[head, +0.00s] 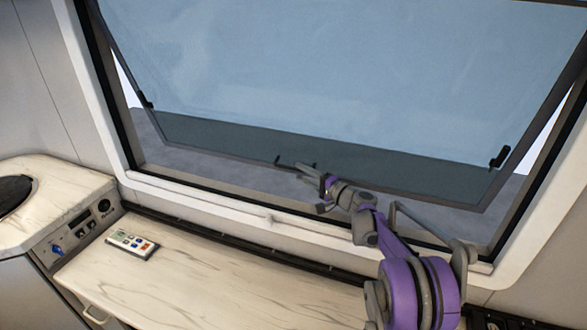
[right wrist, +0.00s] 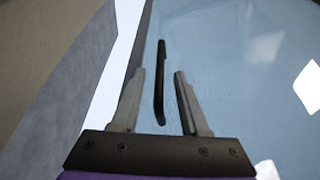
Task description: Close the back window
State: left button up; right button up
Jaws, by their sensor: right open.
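The back window (head: 340,75) is a large tinted pane, swung outward at the bottom and standing open, with a gap between its lower edge and the white frame (head: 200,190). My right gripper (head: 306,170) reaches through the opening to the middle of the pane's lower edge. In the right wrist view, its fingers (right wrist: 160,73) are open, one on each side of a black handle (right wrist: 160,90) on the pane. I cannot tell whether either finger touches the handle. Black latches show at the left (head: 146,98) and right (head: 500,157) of the pane. My left gripper is out of view.
A panel with sockets and a blue knob (head: 57,250) is at the left. The counter is otherwise mostly clear.

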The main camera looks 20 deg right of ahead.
aim_at(293, 169)
jog(key=shift+x, duration=2.15)
grip_shut()
